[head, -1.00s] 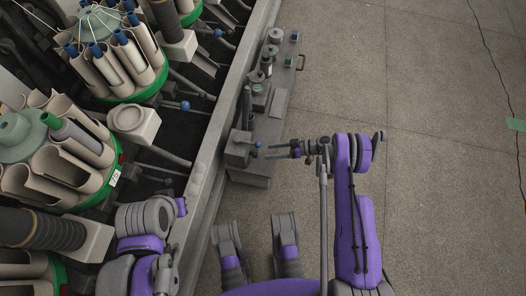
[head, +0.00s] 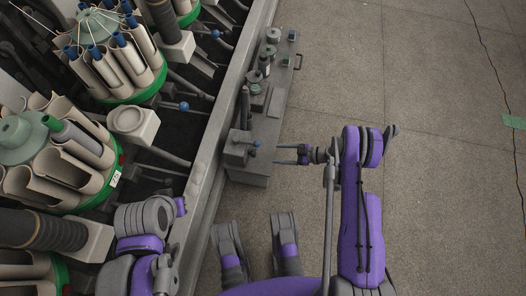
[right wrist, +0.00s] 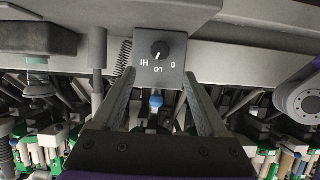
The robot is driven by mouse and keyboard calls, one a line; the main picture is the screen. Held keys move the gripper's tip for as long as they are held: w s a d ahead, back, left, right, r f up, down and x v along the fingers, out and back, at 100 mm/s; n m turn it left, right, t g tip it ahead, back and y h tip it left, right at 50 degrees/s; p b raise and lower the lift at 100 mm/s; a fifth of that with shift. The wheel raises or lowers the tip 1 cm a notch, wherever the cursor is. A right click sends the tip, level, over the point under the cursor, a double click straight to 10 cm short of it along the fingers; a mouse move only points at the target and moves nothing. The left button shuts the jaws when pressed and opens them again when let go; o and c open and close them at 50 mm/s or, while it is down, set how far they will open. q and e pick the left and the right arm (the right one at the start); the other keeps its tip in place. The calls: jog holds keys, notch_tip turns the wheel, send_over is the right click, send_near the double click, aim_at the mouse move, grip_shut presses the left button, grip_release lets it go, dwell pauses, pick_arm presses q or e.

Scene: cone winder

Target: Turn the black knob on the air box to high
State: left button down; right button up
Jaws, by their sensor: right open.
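The air box (head: 240,146) is a small grey box at the near end of the grey ledge in the head view. In the right wrist view its grey face (right wrist: 174,78) shows the black knob (right wrist: 160,49) with the labels 0, LO and HI, upside down. The knob's exact setting is too small to tell. My right gripper (head: 279,154) is open and empty, to the right of the box and apart from it. In the right wrist view its fingers (right wrist: 158,76) stand either side of the lower box face, with the knob beyond the tips. My left gripper is not in view.
More fittings (head: 264,64) stand along the ledge. The winder with bobbin carousels (head: 125,92) fills the left. The floor on the right is clear.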

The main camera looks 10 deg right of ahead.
aim_at(252, 153)
jog(key=shift+n+t, duration=0.3)
jog(key=b+x, duration=0.2)
jog(key=x, duration=0.8)
jog(key=shift+a+f, duration=0.2)
jog(key=shift+a, duration=0.15)
grip_shut()
